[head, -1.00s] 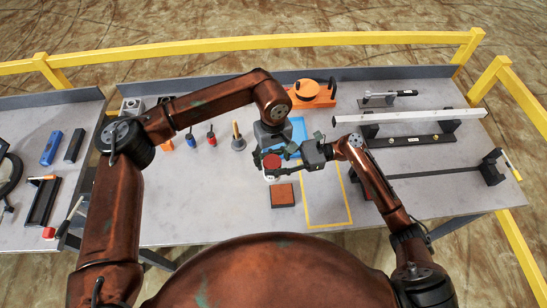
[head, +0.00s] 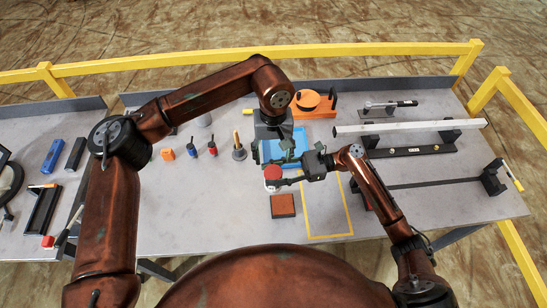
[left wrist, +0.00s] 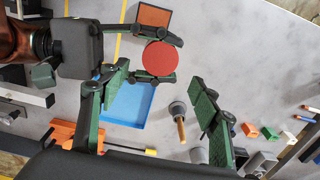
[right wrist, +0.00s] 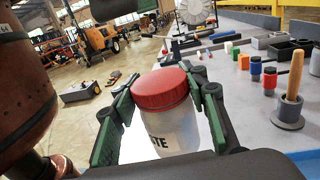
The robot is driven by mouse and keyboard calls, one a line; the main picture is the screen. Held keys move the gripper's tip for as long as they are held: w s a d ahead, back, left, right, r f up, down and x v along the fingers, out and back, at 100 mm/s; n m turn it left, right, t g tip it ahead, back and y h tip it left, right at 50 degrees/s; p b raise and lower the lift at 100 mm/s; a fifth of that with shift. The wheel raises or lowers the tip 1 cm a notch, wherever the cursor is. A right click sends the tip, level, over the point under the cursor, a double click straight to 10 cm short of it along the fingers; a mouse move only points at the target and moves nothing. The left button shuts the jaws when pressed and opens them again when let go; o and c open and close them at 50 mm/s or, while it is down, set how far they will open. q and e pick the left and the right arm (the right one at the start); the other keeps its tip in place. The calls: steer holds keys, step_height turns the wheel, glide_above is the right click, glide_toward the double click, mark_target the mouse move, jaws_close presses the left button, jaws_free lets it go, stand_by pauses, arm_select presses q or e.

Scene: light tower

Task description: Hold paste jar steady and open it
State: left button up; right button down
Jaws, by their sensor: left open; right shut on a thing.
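The paste jar is white with a red lid and dark lettering (right wrist: 172,130). Its red lid (head: 272,172) sits on top, and shows round from above in the left wrist view (left wrist: 160,59). My right gripper (head: 276,178) is shut on the jar from the right, with its fingers on both sides just below the lid in the right wrist view. My left gripper (left wrist: 160,85) is open and empty. It is beyond the jar, over the blue tray (left wrist: 133,104), apart from the lid. The jar's base is hidden.
An orange-brown square block (head: 283,206) lies in front of the jar. A yellow outlined area (head: 329,237) is to its right. A wooden-handled tool in a grey holder (head: 238,152) and small coloured bottles (head: 212,149) stand left. An orange fixture (head: 312,103) is behind.

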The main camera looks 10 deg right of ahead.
mark_target(273, 171)
arm_select(q)
step_height(273, 171, down, 8)
steer(key=shift+r, duration=0.25)
steer(key=shift+c, duration=0.2)
steer(key=c, duration=1.2)
steer(key=shift+n, duration=1.7)
steer(key=o, duration=1.3)
steer(key=shift+r, duration=0.1)
